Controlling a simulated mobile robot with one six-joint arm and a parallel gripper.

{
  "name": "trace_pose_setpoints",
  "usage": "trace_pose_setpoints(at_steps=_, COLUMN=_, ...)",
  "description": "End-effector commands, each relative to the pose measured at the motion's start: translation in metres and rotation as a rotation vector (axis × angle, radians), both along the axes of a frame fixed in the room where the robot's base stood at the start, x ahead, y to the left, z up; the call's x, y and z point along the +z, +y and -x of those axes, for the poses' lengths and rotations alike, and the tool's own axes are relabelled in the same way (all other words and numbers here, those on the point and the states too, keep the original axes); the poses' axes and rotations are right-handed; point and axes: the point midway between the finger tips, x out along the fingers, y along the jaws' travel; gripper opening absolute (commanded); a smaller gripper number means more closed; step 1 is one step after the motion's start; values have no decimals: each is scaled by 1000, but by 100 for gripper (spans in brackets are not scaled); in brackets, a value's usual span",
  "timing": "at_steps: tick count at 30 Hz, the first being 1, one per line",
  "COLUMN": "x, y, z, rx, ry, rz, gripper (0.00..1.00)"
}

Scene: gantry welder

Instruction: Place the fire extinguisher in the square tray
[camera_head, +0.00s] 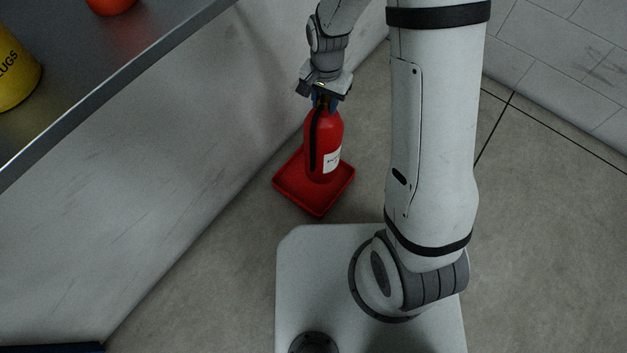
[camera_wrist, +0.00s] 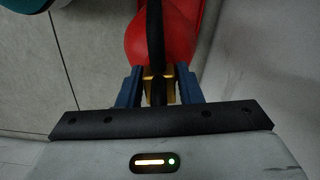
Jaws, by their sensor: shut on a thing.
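The red fire extinguisher (camera_head: 319,150) has a black hose and a white label. It stands about upright over the red square tray (camera_head: 318,208), inside its rim as seen in the head view. I cannot tell whether its base touches the tray floor. My gripper (camera_head: 323,101) is above it, with its fingers shut on the extinguisher's neck. In the wrist view the blue fingers of my gripper (camera_wrist: 159,88) close around the neck, below the red body of the extinguisher (camera_wrist: 180,35). The extinguisher hides the back part of the tray.
A grey counter (camera_head: 130,65) at the upper left bears a yellow container (camera_head: 14,72) and a red object (camera_head: 110,4). Its pale side wall (camera_head: 170,180) runs close along the tray's left.

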Motion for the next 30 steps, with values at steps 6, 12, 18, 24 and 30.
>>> trace_pose_setpoints(at_steps=6, x=-14, y=24, z=20, rx=-117, ry=-9, rz=-3, gripper=0)
trace_pose_setpoints(at_steps=12, x=-21, y=32, z=29, rx=-166, ry=-9, rz=-4, gripper=0)
trace_pose_setpoints(at_steps=18, x=-41, y=32, z=30, rx=-173, ry=-6, rz=-3, gripper=0)
trace_pose_setpoints(at_steps=24, x=-71, y=32, z=30, rx=-172, ry=-6, rz=-3, gripper=0)
trace_pose_setpoints(at_steps=30, x=-85, y=32, z=30, rx=-171, ry=-8, rz=-3, gripper=0)
